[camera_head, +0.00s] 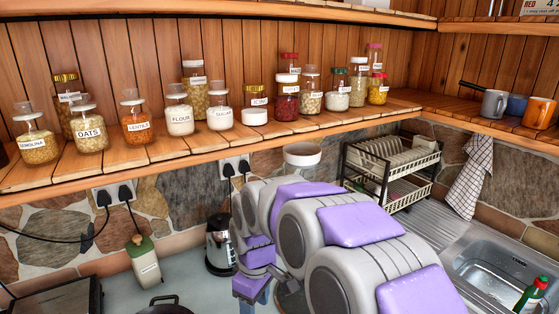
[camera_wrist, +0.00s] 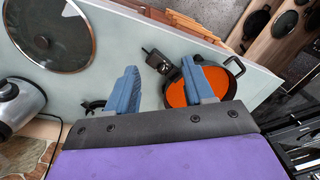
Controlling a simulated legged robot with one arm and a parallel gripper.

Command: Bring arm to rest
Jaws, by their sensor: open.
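My arm (camera_head: 345,225), grey with purple panels, reaches out over the counter in the head view, in front of the stone wall and below the jar shelf. My gripper (camera_wrist: 161,86) shows in the wrist view as two blue fingers set well apart, with nothing held between them. Bare counter and a small black object (camera_wrist: 156,61) show beyond the gap. An orange-lined pan (camera_wrist: 207,88) lies beyond the right finger, which partly covers it. In the head view the gripper is mostly hidden by my arm.
A wooden shelf (camera_head: 150,155) with several labelled jars runs above the arm. A kettle (camera_head: 219,246) stands left of the arm. A dish rack (camera_head: 392,170) and sink (camera_head: 500,270) are to the right. A glass lid (camera_wrist: 48,30) lies on the counter (camera_wrist: 130,50).

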